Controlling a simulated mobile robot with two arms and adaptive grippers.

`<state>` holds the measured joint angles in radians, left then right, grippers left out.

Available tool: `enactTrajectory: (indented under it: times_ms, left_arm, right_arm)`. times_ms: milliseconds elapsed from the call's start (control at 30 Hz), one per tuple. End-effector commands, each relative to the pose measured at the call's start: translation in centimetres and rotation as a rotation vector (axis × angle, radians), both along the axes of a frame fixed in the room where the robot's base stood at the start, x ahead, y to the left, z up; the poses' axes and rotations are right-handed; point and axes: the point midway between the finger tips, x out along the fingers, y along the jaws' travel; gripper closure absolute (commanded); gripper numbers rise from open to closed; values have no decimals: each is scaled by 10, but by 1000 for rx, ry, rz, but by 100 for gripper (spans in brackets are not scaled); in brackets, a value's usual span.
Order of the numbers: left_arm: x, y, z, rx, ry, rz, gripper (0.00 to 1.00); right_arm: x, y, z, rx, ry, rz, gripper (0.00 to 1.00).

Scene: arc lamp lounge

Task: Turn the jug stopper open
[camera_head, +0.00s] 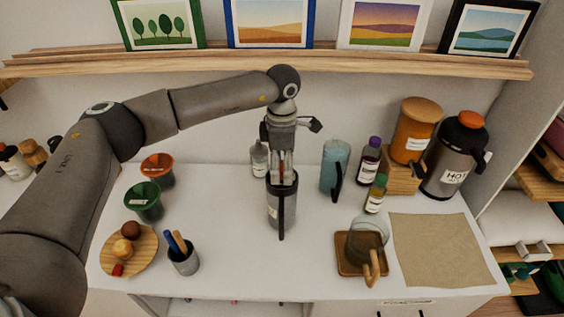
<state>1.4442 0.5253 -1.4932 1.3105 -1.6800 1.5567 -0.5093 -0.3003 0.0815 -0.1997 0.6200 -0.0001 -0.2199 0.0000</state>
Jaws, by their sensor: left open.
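A grey jug (274,211) with a dark handle on its front stands upright at the middle of the white counter. My left gripper (282,178) points down at the top of this jug, its fingers open. The fingers overlap the dark rim, and I cannot tell whether they touch it. They hide most of the jug's top, so a stopper there cannot be made out. A dark grey jug (448,172) marked HOT, with an orange stopper (471,119), stands at the back right, away from my gripper. My right gripper is not in view.
On the white counter (225,285), a blue jug (333,163) and bottles (368,160) stand right of the grey jug. A glass mug (367,240) sits on a wooden coaster in front. Cups (146,203) and a pen cup (185,262) are left. A picture shelf (200,60) runs above.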

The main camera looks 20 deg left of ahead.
Motion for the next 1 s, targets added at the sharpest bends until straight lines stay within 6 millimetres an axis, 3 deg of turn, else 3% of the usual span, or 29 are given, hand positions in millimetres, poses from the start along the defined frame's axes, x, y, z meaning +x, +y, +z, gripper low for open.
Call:
enactTrajectory:
  times_ms: [233, 600, 1000]
  left_arm:
    - [0, 0, -1, 0, 0, 0, 39]
    - [0, 0, 0, -1, 0, 0, 83]
    - [1, -1, -2, -2, -3, 95, 83]
  right_arm:
    - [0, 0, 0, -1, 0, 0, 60]
    - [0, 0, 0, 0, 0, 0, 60]
    - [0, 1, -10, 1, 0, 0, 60]
